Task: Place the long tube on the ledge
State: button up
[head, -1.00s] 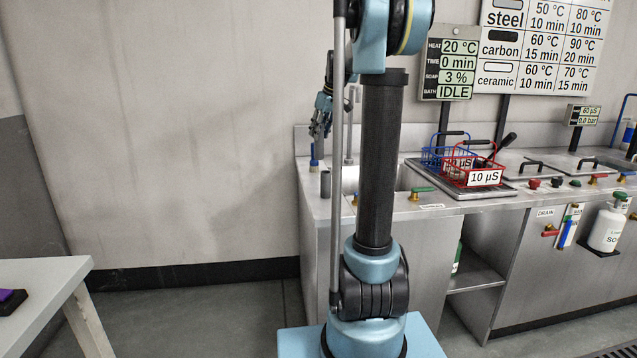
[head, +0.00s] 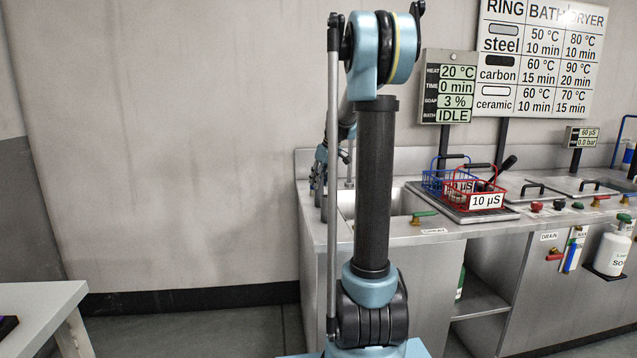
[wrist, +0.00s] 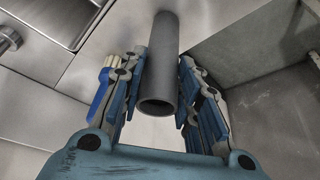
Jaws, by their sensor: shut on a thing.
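The long tube (wrist: 164,62) is a plain grey hollow cylinder in the wrist view, with its open end towards the camera. My gripper (wrist: 161,75) has a blue jointed finger on each side of it and is shut on it. Pale steel surface lies behind the tube; whether the tube touches it I cannot tell. In the head view my gripper (head: 319,172) is over the left end of the steel counter (head: 312,217), partly hidden behind my arm. I cannot tell for sure which surface is the ledge.
A blue-handled brush (wrist: 101,92) lies just left of my gripper in the wrist view. A sink basin (head: 400,203) is set in the counter. Red (head: 463,188) and blue (head: 432,181) wire baskets stand to its right. A white table (head: 38,298) is at lower left.

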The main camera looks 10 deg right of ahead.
jog(key=o, duration=1.1)
jog(key=v, duration=1.2)
jog(key=s+a+f+m, duration=0.1)
jog(key=s+f+m, duration=0.1)
jog(key=s+f, duration=0.7)
jog(key=s+f+m+g+h, duration=0.1)
jog(key=s+f, duration=0.7)
jog(key=s, duration=1)
jog(key=s+a+f+m+h, duration=0.1)
jog(key=s+f+m, duration=0.2)
jog(key=s+f, duration=0.6)
jog(key=s, duration=0.4)
jog(key=shift+s+a+f+m, duration=0.3)
jog(key=shift+a, duration=0.05)
